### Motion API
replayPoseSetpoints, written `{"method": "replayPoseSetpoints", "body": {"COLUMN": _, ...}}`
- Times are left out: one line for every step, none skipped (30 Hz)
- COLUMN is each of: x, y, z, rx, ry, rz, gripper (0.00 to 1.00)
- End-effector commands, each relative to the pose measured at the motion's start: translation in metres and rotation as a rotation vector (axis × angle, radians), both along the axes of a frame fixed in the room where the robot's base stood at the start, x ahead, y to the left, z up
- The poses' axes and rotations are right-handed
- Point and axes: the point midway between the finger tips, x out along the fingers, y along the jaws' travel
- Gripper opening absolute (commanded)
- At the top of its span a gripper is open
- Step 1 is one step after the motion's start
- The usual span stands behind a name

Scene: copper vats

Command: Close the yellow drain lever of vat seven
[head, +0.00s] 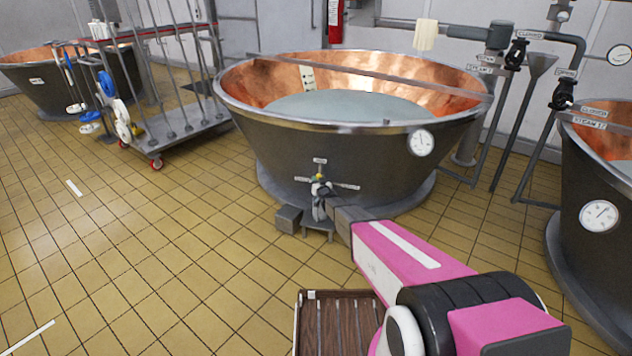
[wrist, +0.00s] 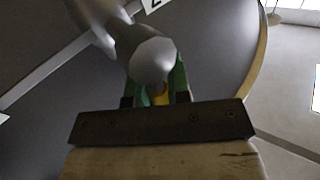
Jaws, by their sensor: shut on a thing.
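The vat (head: 285,165) in the middle is a dark tub with a copper inside and pale liquid in it. Its drain valve is low on the front wall, with small labels above and to both sides, too small to read. A bit of the yellow drain lever (head: 320,177) shows at the valve. My gripper (head: 319,190) is at the valve. In the wrist view, my gripper (wrist: 157,92) has its green-lined fingers shut on the yellow lever (wrist: 160,95), under the rounded grey valve body (wrist: 150,55). Most of the lever is hidden by the valve and fingers.
Another vat (head: 575,215) with a gauge stands close on the right, and one (head: 70,85) at the far left. A rack trolley (head: 185,135) with hanging tools stands left. A slatted wooden crate (head: 340,325) lies below my arm. The tiled floor at left is mostly clear.

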Motion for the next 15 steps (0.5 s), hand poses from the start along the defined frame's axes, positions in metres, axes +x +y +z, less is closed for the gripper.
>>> {"method": "replayPoseSetpoints", "body": {"x": 0.000, "y": -0.002, "z": 0.005, "rx": 0.038, "ry": -0.022, "rz": 0.000, "gripper": 0.00}}
{"method": "replayPoseSetpoints", "body": {"x": 0.000, "y": -0.003, "z": 0.005, "rx": 0.062, "ry": -0.027, "rz": 0.000, "gripper": 0.00}}
{"method": "replayPoseSetpoints", "body": {"x": -0.001, "y": -0.005, "z": 0.005, "rx": 0.094, "ry": -0.036, "rz": 0.000, "gripper": 0.00}}
{"method": "replayPoseSetpoints", "body": {"x": -0.001, "y": -0.006, "z": 0.005, "rx": 0.120, "ry": -0.042, "rz": 0.000, "gripper": 0.00}}
{"method": "replayPoseSetpoints", "body": {"x": -0.001, "y": -0.008, "z": 0.005, "rx": 0.147, "ry": -0.050, "rz": 0.000, "gripper": 0.00}}
{"method": "replayPoseSetpoints", "body": {"x": -0.002, "y": -0.009, "z": 0.005, "rx": 0.183, "ry": -0.060, "rz": 0.000, "gripper": 0.00}}
{"method": "replayPoseSetpoints", "body": {"x": -0.002, "y": -0.011, "z": 0.005, "rx": 0.210, "ry": -0.066, "rz": -0.001, "gripper": 0.00}}
{"method": "replayPoseSetpoints", "body": {"x": -0.002, "y": -0.012, "z": 0.005, "rx": 0.239, "ry": -0.075, "rz": -0.001, "gripper": 0.00}}
{"method": "replayPoseSetpoints", "body": {"x": -0.003, "y": -0.014, "z": 0.005, "rx": 0.274, "ry": -0.084, "rz": -0.001, "gripper": 0.00}}
{"method": "replayPoseSetpoints", "body": {"x": -0.003, "y": -0.015, "z": 0.005, "rx": 0.304, "ry": -0.092, "rz": -0.001, "gripper": 0.00}}
{"method": "replayPoseSetpoints", "body": {"x": -0.003, "y": -0.017, "z": 0.004, "rx": 0.331, "ry": -0.099, "rz": -0.002, "gripper": 0.00}}
{"method": "replayPoseSetpoints", "body": {"x": -0.004, "y": -0.019, "z": 0.004, "rx": 0.368, "ry": -0.109, "rz": -0.002, "gripper": 0.00}}
{"method": "replayPoseSetpoints", "body": {"x": -0.004, "y": -0.020, "z": 0.003, "rx": 0.396, "ry": -0.117, "rz": -0.003, "gripper": 0.00}}
{"method": "replayPoseSetpoints", "body": {"x": -0.005, "y": -0.021, "z": 0.002, "rx": 0.423, "ry": -0.123, "rz": -0.002, "gripper": 0.00}}
{"method": "replayPoseSetpoints", "body": {"x": -0.005, "y": -0.023, "z": 0.002, "rx": 0.461, "ry": -0.134, "rz": -0.003, "gripper": 0.00}}
